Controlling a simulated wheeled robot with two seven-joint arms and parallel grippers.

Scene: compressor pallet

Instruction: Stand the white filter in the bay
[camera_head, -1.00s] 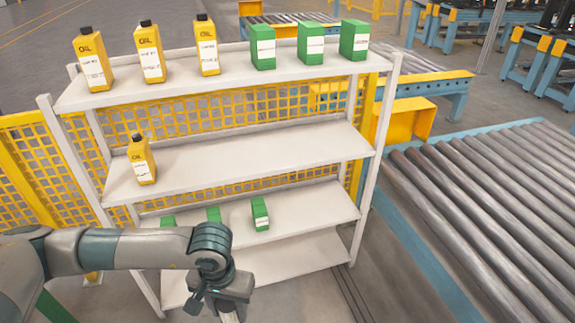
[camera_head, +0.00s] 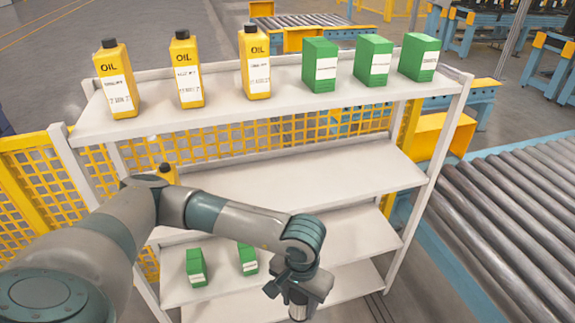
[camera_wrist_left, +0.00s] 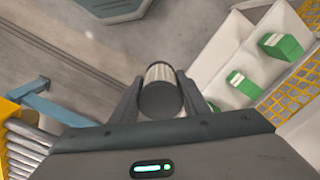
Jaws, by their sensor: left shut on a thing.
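My left gripper (camera_head: 300,292) is in front of the lower right part of the white shelf rack. In the left wrist view its two fingers (camera_wrist_left: 160,97) close on the sides of a short cylinder, the white filter (camera_wrist_left: 160,73), with a pale side and a dark round end facing the camera. In the head view only a small part of the filter (camera_head: 298,311) shows below the gripper. I cannot pick out a marked bay. The second shelf (camera_head: 330,178) has a wide clear stretch. My right gripper is not in view.
Oil bottles (camera_head: 188,75) and green boxes (camera_head: 372,62) line the top shelf (camera_head: 250,108). Another bottle (camera_head: 167,173) is partly behind my arm. Green boxes (camera_head: 196,268) stand on the lower shelf. A roller conveyor (camera_head: 500,210) runs to the right.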

